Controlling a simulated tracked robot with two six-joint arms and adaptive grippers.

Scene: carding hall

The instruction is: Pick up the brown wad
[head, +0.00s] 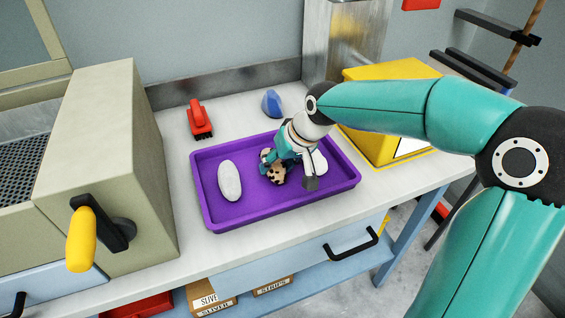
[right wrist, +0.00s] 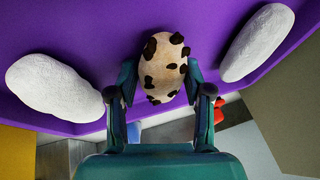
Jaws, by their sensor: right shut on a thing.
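The wad between my right gripper's fingers is cream with dark brown patches (right wrist: 163,68); no plain brown wad shows. It also shows in the head view (head: 273,173), partly hidden by the fingers. My right gripper (head: 279,163) is shut on it, with one finger on each side in the right wrist view. The wad is in or just above the middle of the purple tray (head: 215,222); I cannot tell whether it touches the floor. A white wad (head: 230,181) lies left of it, and another (head: 319,161) lies right, partly behind the gripper. My left gripper is not in view.
A red brush (head: 199,119) and a blue object (head: 271,103) stand behind the tray. A yellow box (head: 385,143) is to the right, under my arm. A beige machine with a yellow handle (head: 81,240) is at the left. The bench front is clear.

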